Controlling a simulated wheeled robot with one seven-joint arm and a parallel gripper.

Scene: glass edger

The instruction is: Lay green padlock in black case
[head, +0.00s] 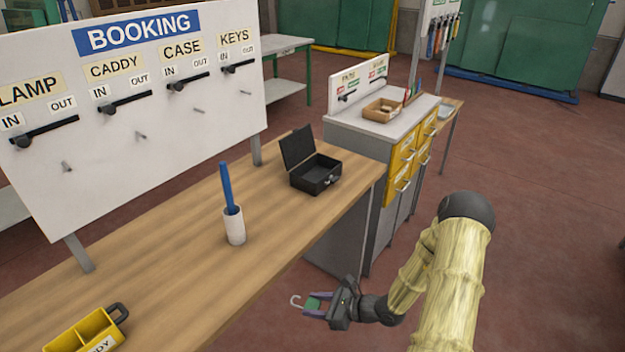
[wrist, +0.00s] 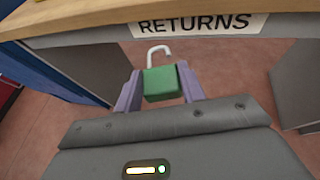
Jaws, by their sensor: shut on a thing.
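The green padlock (wrist: 163,84) has a pale shackle that shows open in the wrist view; it also shows in the head view (head: 312,304). My gripper (head: 314,305) is shut on its body, which sits between the two purple fingers (wrist: 161,90) in the wrist view. The padlock is in the air in front of the bench's near edge, off the bench top. The black case (head: 315,176) stands on the bench near its right end with its lid raised. Its inside looks dark and empty, though its floor is only partly seen.
On the wooden bench (head: 180,245) stand a white cup (head: 234,226) with a blue stick and a yellow caddy (head: 88,332) at the near left. A booking board (head: 130,110) rises behind. A drawer cabinet (head: 365,150) adjoins the right end. Bench top before the case is clear.

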